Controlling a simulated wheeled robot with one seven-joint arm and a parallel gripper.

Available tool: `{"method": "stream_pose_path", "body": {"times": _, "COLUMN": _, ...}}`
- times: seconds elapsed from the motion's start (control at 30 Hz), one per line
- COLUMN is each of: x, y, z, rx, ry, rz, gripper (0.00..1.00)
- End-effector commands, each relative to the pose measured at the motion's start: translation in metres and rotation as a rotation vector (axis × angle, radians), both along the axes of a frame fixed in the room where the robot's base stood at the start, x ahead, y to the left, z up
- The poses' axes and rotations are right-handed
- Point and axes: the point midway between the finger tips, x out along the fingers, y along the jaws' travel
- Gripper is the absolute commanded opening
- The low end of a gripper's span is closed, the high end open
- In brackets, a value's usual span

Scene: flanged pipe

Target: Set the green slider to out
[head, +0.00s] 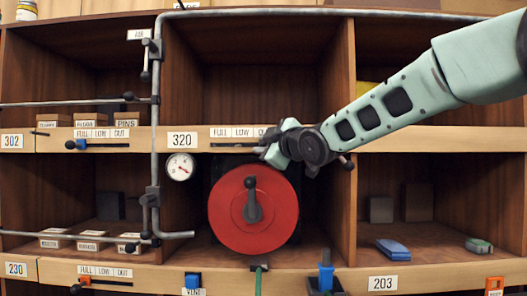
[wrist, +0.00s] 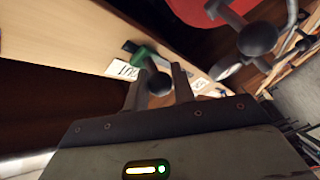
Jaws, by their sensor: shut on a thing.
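The green slider (wrist: 143,55) sits in a dark slot on the front edge of the shelf marked 320, seen in the wrist view. Its black ball knob (wrist: 158,82) is between the fingers of my gripper (wrist: 160,84), which is shut on it. The OUT label (wrist: 122,69) lies just beside the slider, and a short piece of dark slot shows past it on that side. In the head view my gripper (head: 277,146) is at the OUT end of the label row (head: 240,132) and hides the slider.
A red wheel (head: 232,228) with a dark lever stands just below my gripper. A round gauge (head: 180,167) and a grey vertical pipe (head: 154,100) are to the left. The compartment above the slider is empty.

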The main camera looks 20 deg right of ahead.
Motion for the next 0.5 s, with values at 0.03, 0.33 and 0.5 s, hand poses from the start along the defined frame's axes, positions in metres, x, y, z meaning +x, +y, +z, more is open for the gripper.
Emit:
{"method": "stream_pose_path", "body": {"times": 0.03, "x": 0.0002, "y": -0.0014, "z": -0.0019, "rx": 0.001, "ry": 0.003, "rz": -0.003, "gripper": 0.0}}
{"method": "stream_pose_path", "body": {"times": 0.33, "x": 0.0003, "y": -0.0034, "z": -0.0012, "rx": 0.001, "ry": 0.005, "rz": -0.007, "gripper": 0.28}}
{"method": "stream_pose_path", "body": {"times": 0.5, "x": 0.0002, "y": -0.0023, "z": -0.0009, "rx": 0.001, "ry": 0.004, "rz": -0.005, "gripper": 0.45}}
